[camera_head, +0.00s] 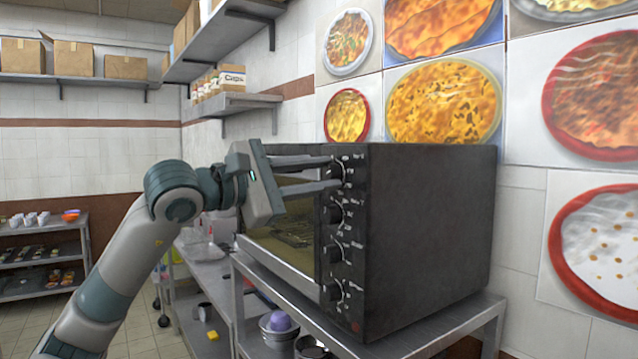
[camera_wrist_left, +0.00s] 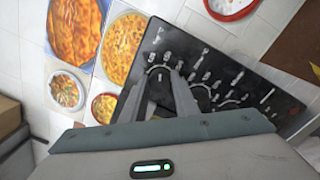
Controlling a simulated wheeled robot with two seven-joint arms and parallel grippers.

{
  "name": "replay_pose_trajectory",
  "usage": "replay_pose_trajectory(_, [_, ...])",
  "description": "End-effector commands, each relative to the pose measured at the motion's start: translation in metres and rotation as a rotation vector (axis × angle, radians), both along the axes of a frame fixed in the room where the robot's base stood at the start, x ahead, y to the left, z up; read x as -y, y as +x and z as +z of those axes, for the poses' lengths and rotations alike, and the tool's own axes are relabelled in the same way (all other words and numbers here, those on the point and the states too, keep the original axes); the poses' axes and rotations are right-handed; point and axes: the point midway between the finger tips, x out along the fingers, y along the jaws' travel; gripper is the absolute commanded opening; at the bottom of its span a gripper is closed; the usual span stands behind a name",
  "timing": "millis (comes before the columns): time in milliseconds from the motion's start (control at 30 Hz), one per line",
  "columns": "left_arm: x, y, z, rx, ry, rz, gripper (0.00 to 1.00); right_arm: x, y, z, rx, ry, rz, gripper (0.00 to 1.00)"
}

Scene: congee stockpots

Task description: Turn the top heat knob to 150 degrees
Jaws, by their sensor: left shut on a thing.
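A dark oven (camera_head: 425,240) stands on a metal table, with several black knobs in a column on its front panel. My left gripper (camera_head: 333,172) reaches in from the left, its two fingers at the top heat knob (camera_head: 341,169). The fingers are shut on the top knob. In the left wrist view the fingers (camera_wrist_left: 165,82) meet the upper part of the oven's control panel (camera_wrist_left: 205,80); the knob is mostly hidden between them. The knob's exact angle and the scale numbers are too small to read. My right gripper does not show.
The metal table (camera_head: 415,342) carries the oven. Metal shelves (camera_head: 222,40) hang on the wall behind my left arm. Pots (camera_head: 278,325) sit low beneath the oven's front. Food pictures (camera_head: 445,90) cover the wall behind the oven.

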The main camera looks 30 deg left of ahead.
Motion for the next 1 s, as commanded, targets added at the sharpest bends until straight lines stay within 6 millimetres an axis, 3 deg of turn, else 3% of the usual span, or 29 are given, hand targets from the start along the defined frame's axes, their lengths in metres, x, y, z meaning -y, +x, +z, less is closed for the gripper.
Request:
replay_pose_trajectory(167, [0.0002,-0.0001,-0.0019,0.044,0.111,-0.001,0.05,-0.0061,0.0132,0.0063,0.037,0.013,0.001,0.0])
replay_pose_trajectory(867, [0.0004,-0.0001,-0.0012,0.086,0.21,-0.001,0.05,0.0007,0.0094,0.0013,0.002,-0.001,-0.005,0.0])
replay_pose_trajectory(900, [0.0004,-0.0001,-0.0012,0.086,0.21,-0.001,0.3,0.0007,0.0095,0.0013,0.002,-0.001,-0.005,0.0])
replay_pose_trajectory(967, [0.0004,-0.0001,-0.0012,0.086,0.21,-0.001,0.44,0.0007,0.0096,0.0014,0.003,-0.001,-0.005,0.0])
replay_pose_trajectory(1000, [0.0004,-0.0001,-0.0012,0.086,0.21,-0.001,0.46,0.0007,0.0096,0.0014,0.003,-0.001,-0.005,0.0])
